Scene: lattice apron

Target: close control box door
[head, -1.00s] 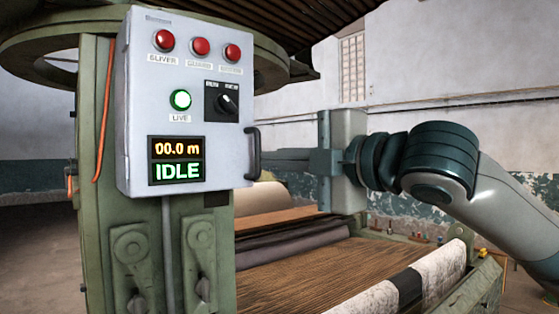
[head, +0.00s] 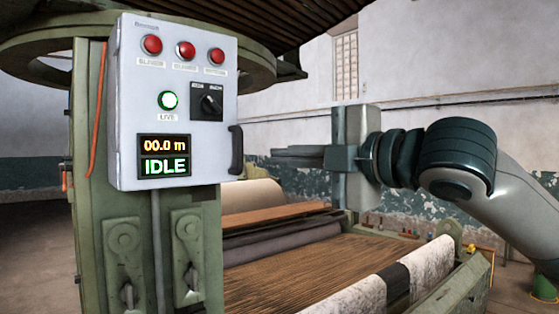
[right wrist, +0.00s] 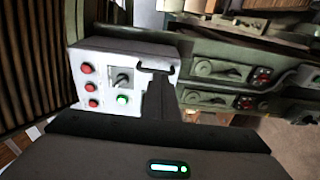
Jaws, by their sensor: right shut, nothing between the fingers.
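The control box (head: 122,110) is mounted on the green machine post. Its pale grey door (head: 205,130) lies flat against the box, with no gap that I can see. The door's black handle (head: 236,150) is on the right edge. The door also shows in the right wrist view (right wrist: 105,58), with its handle (right wrist: 157,67) near the dark fingers. My right gripper (head: 277,151) is shut and empty, to the right of the handle and apart from it in the head view, pointing left towards it. My left gripper is not in view.
The door carries red buttons (head: 186,51), a lit green button (head: 168,100), a black rotary switch (head: 207,101) and a display (head: 164,157) reading IDLE. The green post (head: 145,240) stands below. The machine's ribbed bed (head: 300,265) and rollers lie below the right arm.

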